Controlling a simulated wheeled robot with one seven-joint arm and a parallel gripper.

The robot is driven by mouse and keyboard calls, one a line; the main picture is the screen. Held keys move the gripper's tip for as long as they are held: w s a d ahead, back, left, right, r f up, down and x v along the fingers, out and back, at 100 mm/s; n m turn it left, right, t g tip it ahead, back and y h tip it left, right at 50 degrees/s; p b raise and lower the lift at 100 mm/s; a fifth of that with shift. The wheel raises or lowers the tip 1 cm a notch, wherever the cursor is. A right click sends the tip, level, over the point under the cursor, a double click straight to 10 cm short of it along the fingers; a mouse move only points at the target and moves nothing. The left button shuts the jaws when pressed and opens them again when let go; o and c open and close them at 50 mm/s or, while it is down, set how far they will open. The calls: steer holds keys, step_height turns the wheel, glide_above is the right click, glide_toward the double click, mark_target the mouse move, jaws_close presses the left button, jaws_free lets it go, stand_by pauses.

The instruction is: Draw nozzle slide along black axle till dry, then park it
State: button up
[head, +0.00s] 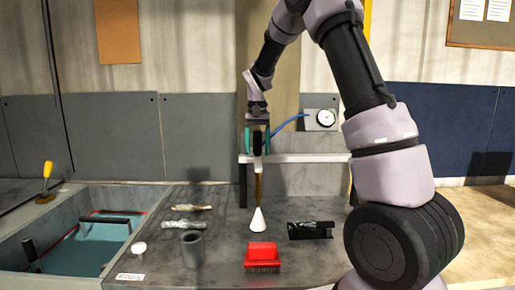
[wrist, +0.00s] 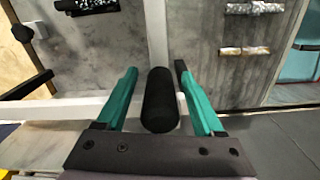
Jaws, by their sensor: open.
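The nozzle slide hangs from a pale rail (head: 310,158). It has a black grip (wrist: 160,100), a brownish stem and a white cone nozzle (head: 257,221) pointing down over the bench. My gripper (head: 257,143) is at the grip, its teal fingers open on either side. The wrist view shows gaps between the fingers and the grip. The black axle (head: 310,230) lies on the bench right of the nozzle, with shiny patches on it. Its dark end also shows in the wrist view (wrist: 88,5), at top left. The nozzle is not over the axle.
A silvery axle (head: 183,224) and a tan one (head: 192,208) lie left of the nozzle. A red brush (head: 262,256) and grey cup (head: 192,250) stand in front. A blue hose (head: 288,124) runs to a gauge (head: 323,118). A liquid-filled tank (head: 160,197) is at left.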

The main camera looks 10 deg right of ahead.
jaws_close()
steer(key=shift+r, duration=0.1)
stand_by(1.3)
